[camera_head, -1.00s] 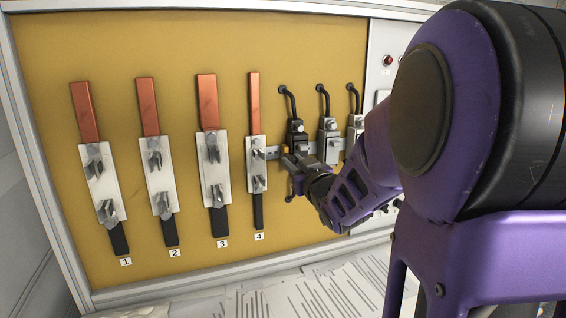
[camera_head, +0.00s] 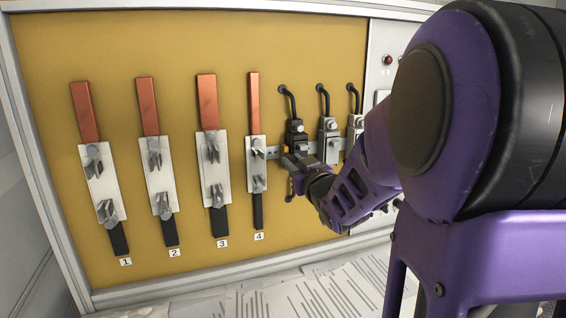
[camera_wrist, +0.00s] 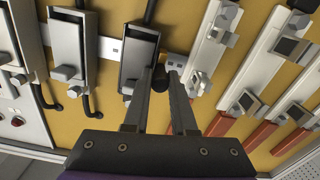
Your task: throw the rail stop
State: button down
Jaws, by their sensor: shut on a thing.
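My gripper (camera_head: 292,163) is at the rail on the yellow panel, just right of fuse strip 4 and at the lower end of the leftmost dark rail-mounted block (camera_head: 296,133). In the wrist view my gripper (camera_wrist: 167,76) has its fingertips close together on a small dark piece (camera_wrist: 160,78), which I take to be the rail stop. It sits by the rail (camera_wrist: 177,65), beside the end block (camera_wrist: 138,58). The fingers hide much of it, so I cannot tell its lever position.
Several copper-and-white fuse strips, numbered 1 to 4, hang left of my gripper; strip 4 (camera_head: 255,160) is close. Other rail blocks (camera_head: 328,140) with black cables stand close on the right. Printed papers (camera_head: 320,295) lie below the panel.

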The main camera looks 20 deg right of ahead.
dwell(0.4)
jog(key=shift+a+f+b, duration=0.1)
jog(key=shift+a+b, duration=0.25)
jog(key=shift+a, duration=0.05)
jog(key=a+b, duration=0.1)
jog(key=a, duration=0.2)
jog(key=c, duration=0.7)
grip_release()
jog(key=shift+a, duration=0.1)
jog(key=shift+b, duration=0.3)
